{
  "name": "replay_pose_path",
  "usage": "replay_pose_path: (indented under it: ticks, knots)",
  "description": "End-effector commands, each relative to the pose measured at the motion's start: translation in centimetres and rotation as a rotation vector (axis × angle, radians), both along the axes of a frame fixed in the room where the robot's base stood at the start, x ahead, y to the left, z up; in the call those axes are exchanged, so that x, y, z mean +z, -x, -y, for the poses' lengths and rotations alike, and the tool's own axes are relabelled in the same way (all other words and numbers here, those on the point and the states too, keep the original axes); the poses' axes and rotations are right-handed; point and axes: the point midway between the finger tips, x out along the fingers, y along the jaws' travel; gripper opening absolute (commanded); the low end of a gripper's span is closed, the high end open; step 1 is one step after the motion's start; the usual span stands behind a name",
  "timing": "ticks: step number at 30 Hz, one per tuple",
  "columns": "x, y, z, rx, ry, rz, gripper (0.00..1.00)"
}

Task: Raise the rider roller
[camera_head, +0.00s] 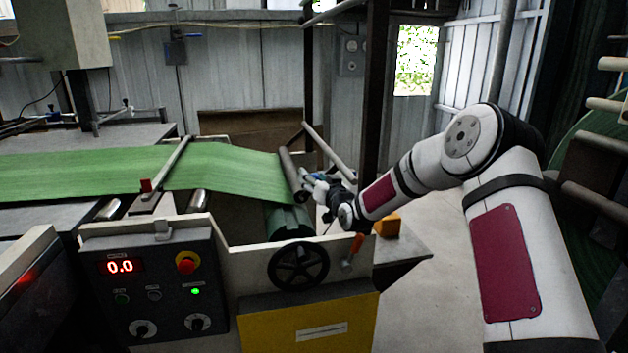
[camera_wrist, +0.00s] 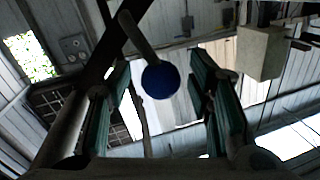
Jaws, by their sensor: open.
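The rider roller (camera_head: 293,175) is a dark cylinder at the right end of the green web (camera_head: 235,168), above a lower green roll (camera_head: 287,220). A grey bar (camera_head: 328,150) slopes down from near it towards my gripper (camera_head: 311,184). In the wrist view, a bar ends in a round blue knob (camera_wrist: 160,79). My gripper (camera_wrist: 163,85) is open, with one finger on each side of the knob in the picture. I see gaps on both sides and cannot tell how deep the knob lies. In the head view my gripper hides part of this area.
A control panel (camera_head: 150,285) with a red 0.0 display and red stop button stands front left. A black handwheel (camera_head: 299,265), orange lever (camera_head: 355,247) and yellow guard (camera_head: 310,320) are below my gripper. A dark post (camera_head: 374,90) rises behind. Floor shows at right.

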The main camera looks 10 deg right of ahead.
Motion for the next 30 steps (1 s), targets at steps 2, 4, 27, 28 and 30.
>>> replay_pose_path:
  ticks: [2,4,27,28,30]
  knots:
    - [0.01,-0.25,-0.1,0.001,0.0,0.0,0.47]
    - [0.02,-0.32,-0.11,0.001,0.0,0.0,0.47]
    - [0.25,-0.3,-0.13,0.0,-0.025,0.0,0.0]
    - [0.32,-0.3,-0.13,0.001,-0.031,0.001,0.0]
    - [0.51,-0.31,-0.16,0.0,-0.05,0.0,0.0]
